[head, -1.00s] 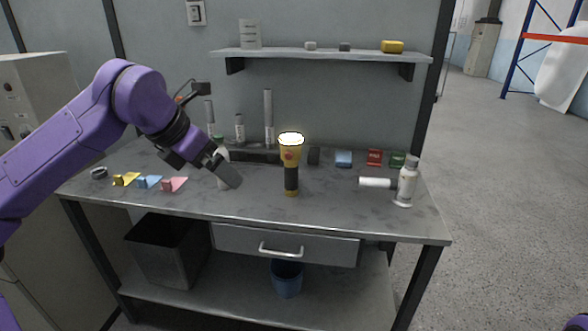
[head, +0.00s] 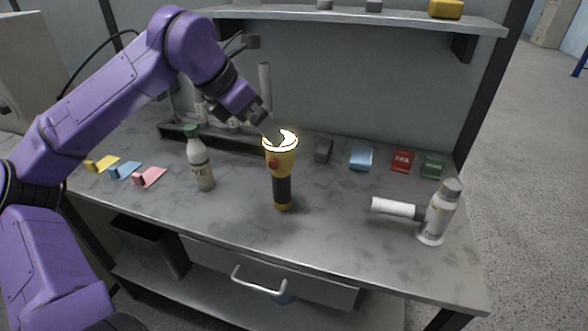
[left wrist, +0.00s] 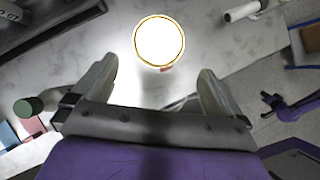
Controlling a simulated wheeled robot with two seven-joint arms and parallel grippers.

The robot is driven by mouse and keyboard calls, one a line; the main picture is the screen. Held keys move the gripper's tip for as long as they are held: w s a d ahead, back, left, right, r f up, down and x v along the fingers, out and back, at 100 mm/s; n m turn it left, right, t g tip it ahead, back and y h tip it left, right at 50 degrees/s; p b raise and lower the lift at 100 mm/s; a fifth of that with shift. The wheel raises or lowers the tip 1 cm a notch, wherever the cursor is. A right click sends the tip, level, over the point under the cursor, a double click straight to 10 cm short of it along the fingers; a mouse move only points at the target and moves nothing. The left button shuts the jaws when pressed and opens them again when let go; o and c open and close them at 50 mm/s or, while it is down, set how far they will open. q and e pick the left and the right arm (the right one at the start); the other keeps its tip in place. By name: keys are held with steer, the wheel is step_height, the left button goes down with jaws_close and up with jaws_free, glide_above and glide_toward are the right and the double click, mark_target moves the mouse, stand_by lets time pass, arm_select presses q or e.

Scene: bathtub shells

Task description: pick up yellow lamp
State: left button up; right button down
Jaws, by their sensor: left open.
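The yellow lamp (head: 281,162) is a yellow and black flashlight standing upright on the grey workbench, its lit lens facing up. In the left wrist view the lit lens (left wrist: 159,41) is a bright disc ahead of and between my fingers. My left gripper (head: 275,135) is at the lamp's top in the head view, its tip overlapping the lens there. In the left wrist view my left gripper (left wrist: 157,80) is open and empty, with its two fingers apart. Whether it touches the lamp cannot be told.
A white bottle with a green cap (head: 200,160) stands left of the lamp. Coloured pads and small boxes (head: 361,158) lie around. A shelf (head: 380,18) is above the back.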

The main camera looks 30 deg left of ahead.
arm_select(q)
steer(key=p, duration=0.2)
glide_above(281, 175)
steer(key=w+a, duration=0.1)
steer(key=w, duration=0.1)
steer(key=f, duration=0.8)
steer(key=shift+s+a, duration=0.2)
steer(key=c, duration=1.4)
